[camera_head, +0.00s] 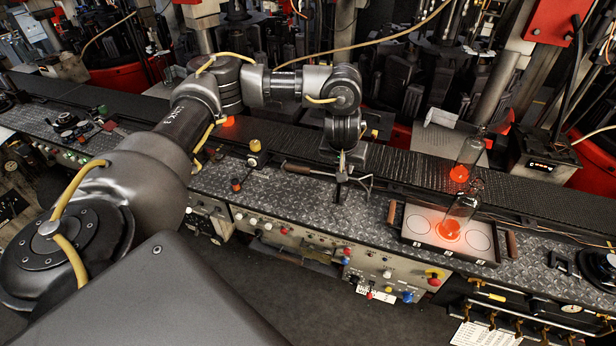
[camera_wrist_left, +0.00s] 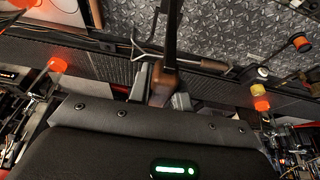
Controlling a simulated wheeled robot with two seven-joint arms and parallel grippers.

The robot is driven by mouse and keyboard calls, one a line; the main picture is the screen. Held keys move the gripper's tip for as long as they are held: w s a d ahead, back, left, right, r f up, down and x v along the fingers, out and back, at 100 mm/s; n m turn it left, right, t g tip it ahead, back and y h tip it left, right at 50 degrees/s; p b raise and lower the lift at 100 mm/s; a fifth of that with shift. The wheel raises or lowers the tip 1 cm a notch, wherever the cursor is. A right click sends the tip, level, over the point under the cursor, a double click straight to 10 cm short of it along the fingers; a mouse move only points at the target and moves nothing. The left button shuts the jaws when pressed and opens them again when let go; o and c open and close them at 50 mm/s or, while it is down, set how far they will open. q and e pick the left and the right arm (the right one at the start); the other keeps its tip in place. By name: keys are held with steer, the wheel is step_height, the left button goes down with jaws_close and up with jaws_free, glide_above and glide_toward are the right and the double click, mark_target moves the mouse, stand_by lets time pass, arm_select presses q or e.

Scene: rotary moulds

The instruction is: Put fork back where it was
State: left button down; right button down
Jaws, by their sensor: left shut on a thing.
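My left gripper (camera_head: 345,170) is over the back of the metal bench, its jaws shut. In the left wrist view, the gripper (camera_wrist_left: 163,85) is closed on a wooden-handled tool (camera_wrist_left: 162,87), whose dark shaft points toward the top of that picture. Whether this is the fork is unclear. A thin metal tool (camera_head: 310,171) with a forked end lies across below the gripper, its brown handle at the left. It also shows in the left wrist view (camera_wrist_left: 142,50), partly behind the dark shaft. My right gripper is out of view.
A white tray (camera_head: 408,234) with wooden handles stands right of the gripper, a glowing glass bottle (camera_head: 462,206) on it. Another glowing bottle (camera_head: 470,152) stands on the conveyor (camera_head: 400,165) behind. A small orange-topped knob (camera_head: 236,184) is at the left.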

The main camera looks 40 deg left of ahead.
arm_select(q)
steer(key=w+a+f+b, duration=0.1)
steer(key=a+f+b, duration=0.3)
steer(key=a+f, duration=0.5)
steer(key=a, duration=0.4)
steer(key=shift+a+f, duration=0.2)
steer(key=f, duration=0.1)
steer(key=f+b, duration=0.1)
steer(key=f, duration=0.1)
steer(key=shift+w+a+f+b, duration=0.1)
steer(key=shift+a+f+b, duration=0.2)
steer(key=c, duration=1.3)
jaws_free()
steer(key=shift+f, duration=0.15)
